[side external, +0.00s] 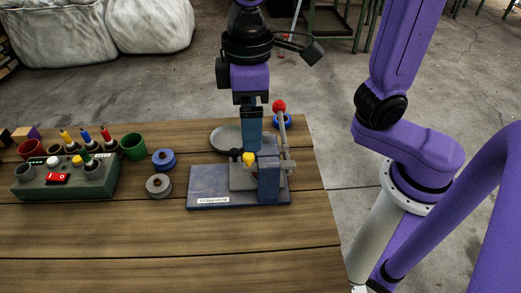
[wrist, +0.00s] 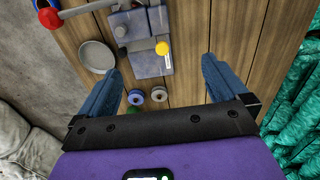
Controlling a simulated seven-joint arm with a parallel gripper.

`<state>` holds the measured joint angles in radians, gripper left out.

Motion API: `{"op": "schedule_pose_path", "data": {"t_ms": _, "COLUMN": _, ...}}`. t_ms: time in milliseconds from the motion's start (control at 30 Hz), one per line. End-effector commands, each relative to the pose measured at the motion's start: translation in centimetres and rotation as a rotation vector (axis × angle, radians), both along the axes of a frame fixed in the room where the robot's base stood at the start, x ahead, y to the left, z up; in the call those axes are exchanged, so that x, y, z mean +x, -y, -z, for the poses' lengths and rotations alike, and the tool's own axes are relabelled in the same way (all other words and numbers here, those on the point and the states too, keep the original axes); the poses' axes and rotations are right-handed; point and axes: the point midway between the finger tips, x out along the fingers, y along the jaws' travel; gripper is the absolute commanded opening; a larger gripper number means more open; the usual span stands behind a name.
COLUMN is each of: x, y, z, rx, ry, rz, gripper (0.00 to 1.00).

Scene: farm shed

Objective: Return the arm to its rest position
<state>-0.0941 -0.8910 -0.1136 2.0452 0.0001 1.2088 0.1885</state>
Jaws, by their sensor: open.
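My gripper (side external: 252,140) points down over the far right part of the table, beside or behind the lever fixture as seen in the side view. In the wrist view my gripper (wrist: 160,65) has its two blue fingers wide apart with nothing between them in their grip. The fixture (side external: 207,187) has a blue-grey base, a lever with a red ball (side external: 279,106) and a yellow knob (side external: 248,159). The fixture also shows ahead of the fingers in the wrist view (wrist: 128,28). Whether the fingertips touch anything is hard to tell.
A grey dish (side external: 226,138) lies behind the fixture. A blue spool (side external: 163,158) and a grey spool (side external: 158,186) stand left of it. A green control box (side external: 58,183) and several cups, including a green cup (side external: 133,147), fill the left side. The front table (side external: 150,245) is clear.

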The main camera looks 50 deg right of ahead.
Motion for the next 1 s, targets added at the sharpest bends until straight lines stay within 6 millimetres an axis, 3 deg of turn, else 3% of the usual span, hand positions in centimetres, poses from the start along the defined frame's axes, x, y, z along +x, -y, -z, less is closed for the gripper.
{"op": "schedule_pose_path", "data": {"t_ms": 367, "x": -3.0, "y": 7.3, "z": 2.9, "rx": 0.008, "ry": 0.006, "rz": -0.117, "gripper": 1.0}}
{"op": "schedule_pose_path", "data": {"t_ms": 700, "x": -7.9, "y": 14.0, "z": 5.7, "rx": 0.018, "ry": 0.011, "rz": -0.235, "gripper": 1.0}}
{"op": "schedule_pose_path", "data": {"t_ms": 1000, "x": -10.8, "y": 17.0, "z": 7.2, "rx": 0.024, "ry": 0.016, "rz": -0.296, "gripper": 1.0}}
